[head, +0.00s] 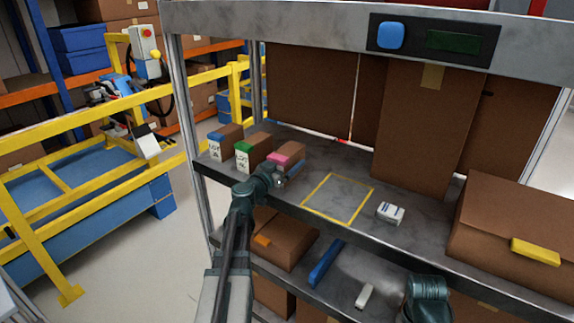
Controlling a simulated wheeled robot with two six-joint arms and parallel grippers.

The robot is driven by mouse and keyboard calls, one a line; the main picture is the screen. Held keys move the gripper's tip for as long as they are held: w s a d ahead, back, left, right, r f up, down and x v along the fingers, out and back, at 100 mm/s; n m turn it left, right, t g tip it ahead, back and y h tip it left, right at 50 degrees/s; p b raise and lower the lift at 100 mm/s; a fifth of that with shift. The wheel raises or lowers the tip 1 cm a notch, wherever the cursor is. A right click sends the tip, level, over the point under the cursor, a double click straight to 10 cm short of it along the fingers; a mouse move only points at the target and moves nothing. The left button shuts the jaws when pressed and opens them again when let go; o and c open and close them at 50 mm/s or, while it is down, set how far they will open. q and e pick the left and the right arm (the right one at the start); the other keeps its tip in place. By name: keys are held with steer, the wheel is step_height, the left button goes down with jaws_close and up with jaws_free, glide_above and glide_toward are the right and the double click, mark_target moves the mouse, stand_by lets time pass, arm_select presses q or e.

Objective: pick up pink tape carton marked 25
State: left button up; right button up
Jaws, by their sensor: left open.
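The carton with pink tape (289,152) stands on the upper shelf, the rightmost of three small brown cartons in a row. Its front is largely hidden by my left gripper, and no number on it can be read. My left gripper (280,179) is open right in front of this carton, at the shelf's front edge. I cannot tell whether the fingers touch the carton. My right arm shows only as a dark wrist part at the bottom right; its gripper is out of view.
A blue-taped carton (225,141) and a green-taped carton (252,149) stand close on the left. A yellow-outlined square (338,198) on the shelf is empty. A small white box (390,213) lies right of it. Large brown boxes (510,230) fill the right side.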

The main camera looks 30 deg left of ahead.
arm_select(q)
jaws_close()
stand_by(0.4)
steer(key=shift+r, duration=0.15)
